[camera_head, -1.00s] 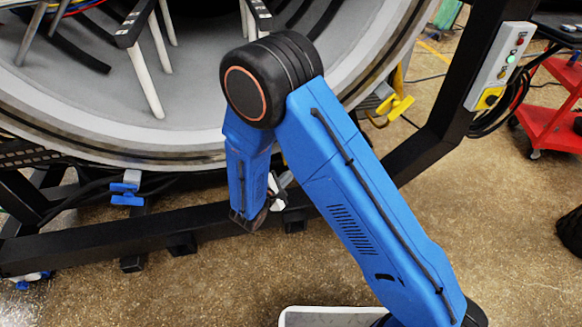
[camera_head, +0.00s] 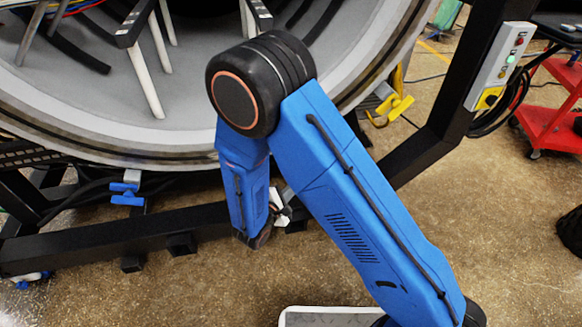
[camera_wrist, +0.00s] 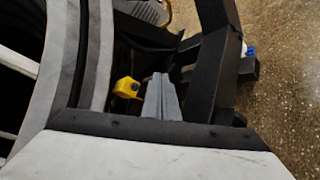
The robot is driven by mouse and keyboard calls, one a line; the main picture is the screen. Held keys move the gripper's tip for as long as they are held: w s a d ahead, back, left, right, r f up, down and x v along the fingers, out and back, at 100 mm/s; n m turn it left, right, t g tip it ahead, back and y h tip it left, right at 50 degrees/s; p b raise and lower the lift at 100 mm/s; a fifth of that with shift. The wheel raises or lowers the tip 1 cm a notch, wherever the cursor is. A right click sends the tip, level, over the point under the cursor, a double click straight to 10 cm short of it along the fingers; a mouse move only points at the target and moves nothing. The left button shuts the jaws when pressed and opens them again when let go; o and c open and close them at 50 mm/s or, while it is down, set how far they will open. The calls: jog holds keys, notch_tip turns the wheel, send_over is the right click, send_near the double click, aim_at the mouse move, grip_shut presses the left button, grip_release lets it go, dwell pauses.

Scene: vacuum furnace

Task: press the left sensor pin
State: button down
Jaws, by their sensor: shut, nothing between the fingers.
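The furnace (camera_head: 190,108) is a large round vessel with a pale flange, and its open mouth faces me. I cannot make out the left sensor pin in either view. A yellow part with a dark hole (camera_wrist: 127,88) shows in the wrist view, just left of my gripper's fingers. My gripper (camera_wrist: 161,78) is shut and empty, its grey fingers together. They point toward the dark gap between the pale flange and the black frame. I cannot tell whether they touch anything. In the head view my gripper is mostly hidden behind my blue arm.
A black frame (camera_head: 90,240) runs below the furnace. A blue-handled clamp (camera_head: 127,193) is at lower left and a yellow handle (camera_head: 396,106) at right. A control box (camera_head: 502,66) is on the upright post. A red cart (camera_head: 553,105) stands at far right.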

jog(key=w+d+f+g+y, duration=0.2)
jog(key=d+g+y, duration=0.4)
jog(key=d+g, duration=0.15)
notch_tip(320, 180, up, 12)
jog(key=s+a+n+g+y, duration=0.1)
jog(key=g+y, duration=0.1)
jog(key=y, duration=0.5)
jog(key=shift+s+a, duration=0.15)
jog(key=shift+s, duration=0.05)
